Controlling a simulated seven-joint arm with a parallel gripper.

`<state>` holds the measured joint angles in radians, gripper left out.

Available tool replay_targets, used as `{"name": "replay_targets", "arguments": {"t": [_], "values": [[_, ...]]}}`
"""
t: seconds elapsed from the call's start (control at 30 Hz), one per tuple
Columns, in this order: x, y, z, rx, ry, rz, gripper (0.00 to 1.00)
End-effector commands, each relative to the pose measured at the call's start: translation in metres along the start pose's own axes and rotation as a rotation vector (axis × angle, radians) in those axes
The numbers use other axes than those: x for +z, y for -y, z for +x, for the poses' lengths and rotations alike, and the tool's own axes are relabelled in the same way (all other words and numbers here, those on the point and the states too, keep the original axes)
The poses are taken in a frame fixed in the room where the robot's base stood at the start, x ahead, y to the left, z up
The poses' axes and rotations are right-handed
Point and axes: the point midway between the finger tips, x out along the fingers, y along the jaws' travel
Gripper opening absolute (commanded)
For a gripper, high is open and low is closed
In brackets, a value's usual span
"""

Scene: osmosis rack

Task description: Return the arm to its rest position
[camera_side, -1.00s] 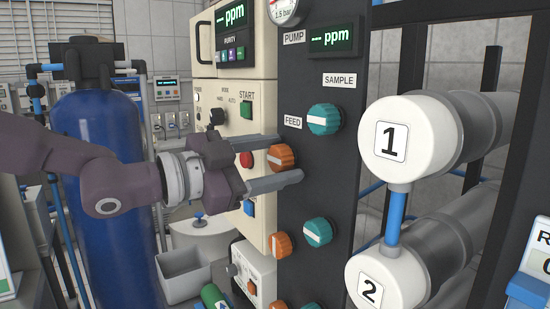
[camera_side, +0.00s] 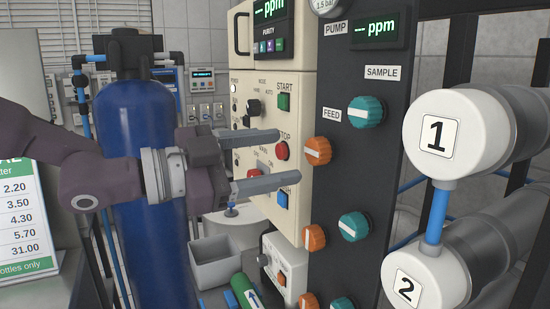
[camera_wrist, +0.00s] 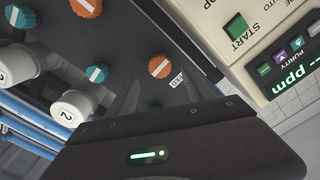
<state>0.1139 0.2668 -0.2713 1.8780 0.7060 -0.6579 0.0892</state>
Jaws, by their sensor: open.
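My gripper (camera_side: 289,154) is open and empty, with its two grey fingers pointing right toward the dark valve panel (camera_side: 357,188). In the side view the fingertips end just left of the orange FEED knob (camera_side: 317,151), one above and one below its height. They look clear of it, though the depth gap is hard to judge. In the wrist view the FEED knob (camera_wrist: 162,66) lies ahead, between the two fingers. My arm reaches in from the left, across the front of the blue tank (camera_side: 150,135).
A cream control box (camera_side: 262,110) with START and STOP buttons stands behind the fingers. White-capped housings 1 (camera_side: 450,135) and 2 (camera_side: 425,280) stand right of the panel. A grey bin (camera_side: 215,262) and a green cylinder (camera_side: 246,292) are below my gripper. A price sign (camera_side: 25,220) stands at left.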

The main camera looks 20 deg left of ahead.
Motion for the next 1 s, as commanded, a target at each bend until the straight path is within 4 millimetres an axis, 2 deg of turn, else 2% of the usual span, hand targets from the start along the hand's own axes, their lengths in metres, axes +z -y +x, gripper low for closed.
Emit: {"name": "replay_targets", "arguments": {"t": [0.23, 0.27, 0.33, 0.37, 0.43, 0.47, 0.5, 0.57, 0.6, 0.67, 0.7, 0.8, 0.83, 0.9, 1.0], "values": [[0.001, 0.002, -0.002, -0.005, 0.011, -0.001, 0.61], [0.003, 0.005, -0.005, -0.016, 0.032, -0.003, 0.61], [0.015, 0.021, -0.028, -0.071, 0.151, -0.022, 0.61], [0.023, 0.029, -0.045, -0.107, 0.228, -0.041, 0.61], [0.048, 0.045, -0.102, -0.206, 0.439, -0.119, 0.61], [0.059, 0.048, -0.13, -0.248, 0.53, -0.168, 0.61], [0.071, 0.046, -0.169, -0.298, 0.643, -0.24, 0.61], [0.087, 0.033, -0.225, -0.36, 0.794, -0.361, 0.61], [0.095, 0.017, -0.26, -0.388, 0.882, -0.448, 0.61], [0.102, -0.011, -0.306, -0.415, 0.993, -0.579, 0.61], [0.105, -0.031, -0.331, -0.422, 1.052, -0.662, 0.61], [0.106, -0.077, -0.373, -0.412, 1.156, -0.826, 0.61], [0.105, -0.087, -0.381, -0.406, 1.175, -0.861, 0.61], [0.104, -0.105, -0.393, -0.393, 1.208, -0.92, 0.61], [0.103, -0.114, -0.399, -0.384, 1.225, -0.95, 0.61]]}}
